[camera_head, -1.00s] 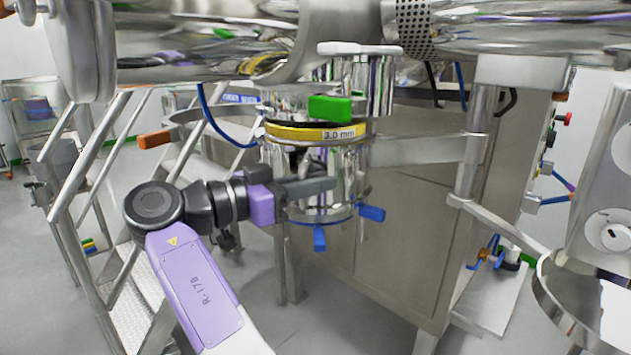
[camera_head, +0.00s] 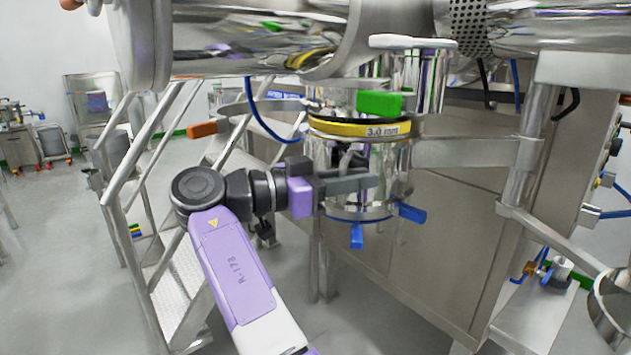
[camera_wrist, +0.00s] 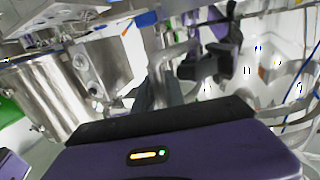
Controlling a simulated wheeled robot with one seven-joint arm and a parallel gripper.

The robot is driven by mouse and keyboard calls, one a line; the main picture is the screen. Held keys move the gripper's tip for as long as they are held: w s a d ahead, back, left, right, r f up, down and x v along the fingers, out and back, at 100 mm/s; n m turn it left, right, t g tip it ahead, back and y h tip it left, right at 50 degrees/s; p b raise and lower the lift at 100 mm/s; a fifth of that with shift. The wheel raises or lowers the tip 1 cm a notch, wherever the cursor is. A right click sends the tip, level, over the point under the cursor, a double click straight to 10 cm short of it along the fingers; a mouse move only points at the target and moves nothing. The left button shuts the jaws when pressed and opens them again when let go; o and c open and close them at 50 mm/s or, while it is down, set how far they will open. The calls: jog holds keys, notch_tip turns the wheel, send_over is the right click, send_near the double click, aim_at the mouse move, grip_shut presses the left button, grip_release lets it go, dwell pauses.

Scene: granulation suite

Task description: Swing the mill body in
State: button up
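The mill body (camera_head: 358,196) is a shiny steel cylinder with a yellow band (camera_head: 366,129) marked 3.0 mm. It is carried by a steel arm (camera_head: 465,152) from a post at right. A green handle (camera_head: 380,103) is above the band; blue handles (camera_head: 411,213) stick out at the lower rim. My gripper (camera_head: 350,184) lies across the front of the cylinder in the head view, its dark fingers pointing right. Whether it touches the steel is unclear. In the wrist view, the dark fingers (camera_wrist: 157,93) are near steel parts; their gap is unclear.
Steel steps with handrails (camera_head: 140,157) stand left of my arm. A large horizontal steel vessel (camera_head: 260,30) hangs above. A steel cabinet (camera_head: 440,215) is behind the mill body. An orange handle (camera_head: 202,129) sticks out at left. Open floor shows at far left.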

jog(key=a+b, duration=0.2)
jog(key=a, duration=0.6)
jog(key=shift+w+a+f+t, duration=0.2)
jog(key=shift+a+t, duration=0.1)
dwell(0.7)
